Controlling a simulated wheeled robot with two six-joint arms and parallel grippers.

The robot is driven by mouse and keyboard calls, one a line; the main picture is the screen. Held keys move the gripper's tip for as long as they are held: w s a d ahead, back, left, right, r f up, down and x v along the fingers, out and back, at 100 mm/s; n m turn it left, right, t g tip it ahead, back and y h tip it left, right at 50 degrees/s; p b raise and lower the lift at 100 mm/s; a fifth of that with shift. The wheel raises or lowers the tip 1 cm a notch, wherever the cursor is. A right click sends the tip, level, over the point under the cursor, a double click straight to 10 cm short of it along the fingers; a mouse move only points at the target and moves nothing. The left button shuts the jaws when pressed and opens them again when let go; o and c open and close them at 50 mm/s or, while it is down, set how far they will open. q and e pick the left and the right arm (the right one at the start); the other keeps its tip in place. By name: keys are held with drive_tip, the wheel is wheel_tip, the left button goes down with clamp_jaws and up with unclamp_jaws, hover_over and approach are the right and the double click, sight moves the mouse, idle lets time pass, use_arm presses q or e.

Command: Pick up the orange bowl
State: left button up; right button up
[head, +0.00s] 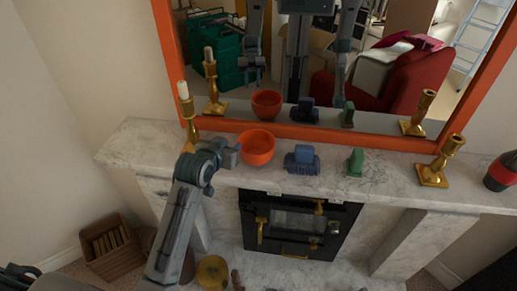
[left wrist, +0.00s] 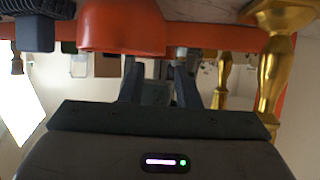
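The orange bowl (head: 257,150) stands upright on the marble mantel, between a brass candlestick and a dark blue toy-like object. My left gripper (head: 232,153) is at the bowl's left side in the head view, close to its wall; I cannot tell whether it touches. In the left wrist view, which is upside down, the bowl (left wrist: 122,28) shows at the top, beyond the fingers. The left gripper's two fingers (left wrist: 158,78) are apart with nothing between them. My right gripper does not show directly; only a reflection of my right arm shows in the mirror.
The mantel (head: 330,178) also bears the blue object (head: 302,160), a small green object (head: 355,162), brass candlesticks (head: 190,120) (head: 437,165) at both sides and a dark bottle (head: 502,172) at far right. An orange-framed mirror (head: 345,139) stands behind. A stove (head: 295,228) sits below.

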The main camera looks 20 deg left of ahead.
use_arm(q)
drive_tip(key=p+x, duration=0.1)
drive_tip(key=x, duration=0.1)
drive_tip(key=p+x, duration=0.2)
drive_tip(key=x, duration=0.1)
drive_tip(key=shift+a+r, duration=0.15)
drive_tip(key=shift+r, duration=0.1)
drive_tip(key=shift+w+f, duration=0.35)
drive_tip(key=shift+w, duration=0.15)
drive_tip(key=shift+c, duration=0.4)
clamp_jaws()
drive_tip(key=shift+s+f, duration=0.15)
drive_tip(key=shift+f, duration=0.15)
